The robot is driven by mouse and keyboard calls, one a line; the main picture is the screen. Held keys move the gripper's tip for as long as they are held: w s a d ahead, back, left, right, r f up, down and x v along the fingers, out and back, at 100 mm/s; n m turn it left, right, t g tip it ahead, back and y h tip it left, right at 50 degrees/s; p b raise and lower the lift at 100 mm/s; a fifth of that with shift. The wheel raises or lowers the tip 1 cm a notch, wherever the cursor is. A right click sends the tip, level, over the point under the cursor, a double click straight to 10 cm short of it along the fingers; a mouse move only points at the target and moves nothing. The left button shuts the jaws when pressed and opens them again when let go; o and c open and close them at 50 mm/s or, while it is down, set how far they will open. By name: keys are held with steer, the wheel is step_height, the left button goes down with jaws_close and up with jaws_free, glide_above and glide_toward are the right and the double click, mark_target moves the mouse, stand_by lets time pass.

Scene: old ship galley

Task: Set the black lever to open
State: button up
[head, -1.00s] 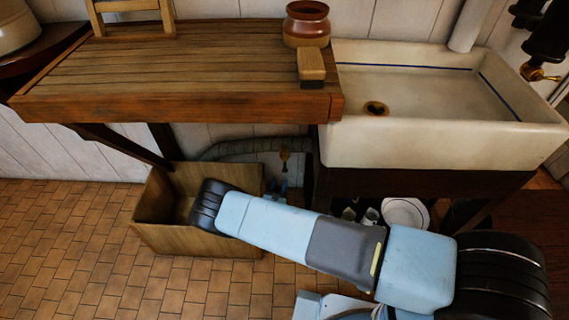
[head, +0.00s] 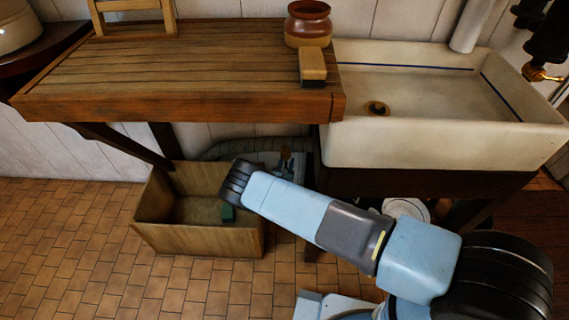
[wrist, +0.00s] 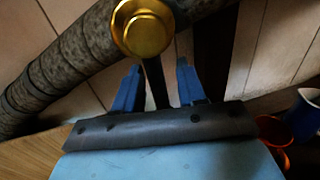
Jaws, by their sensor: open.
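In the wrist view, a round brass valve fitting (wrist: 143,28) sits on a thick, mottled, wrapped pipe (wrist: 72,62). The black lever (wrist: 154,84) hangs down from the brass fitting. My gripper (wrist: 160,65) is open, with its two blue fingers on either side of the lever. I see gaps on both sides, and the lever looks nearer the left finger. In the head view, the brass fitting (head: 285,152) shows small under the counter, beyond my arm. The lever and fingers are too small there to tell apart clearly.
A wooden crate (head: 160,232) with a green item (head: 228,213) stands left of my arm. The wooden counter (head: 170,75) and white sink (head: 430,145) overhang the valve area. A white plate (head: 405,208) is below the sink. A blue-and-white vessel (wrist: 302,118) stands at lower right.

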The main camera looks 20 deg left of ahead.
jaws_close()
stand_by(0.3)
